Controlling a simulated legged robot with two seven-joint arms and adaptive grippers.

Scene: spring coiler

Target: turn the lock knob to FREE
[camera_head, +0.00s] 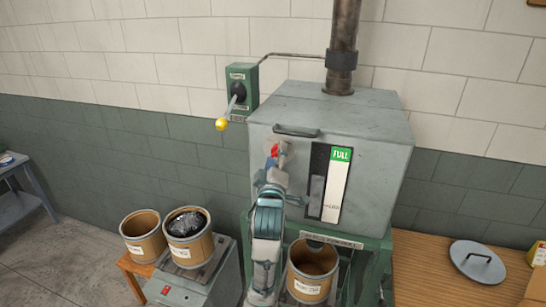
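A small red part (275,149), which looks like the lock knob, sits on the front left of the grey machine box (370,150), beside a pale round fitting. My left gripper (272,164) is right at this knob and its arm covers the area below. I cannot tell whether the fingers touch or grip the knob. Any FREE marking near it is hidden or too small to read. My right gripper is not in view.
A lever with a yellow ball (222,124) sticks out from a green wall box (238,88). A gauge (328,183) reads FULL at its top. A tan drum (312,268) stands below the machine. Two more drums (143,234) stand left; a grey lid (478,264) lies right.

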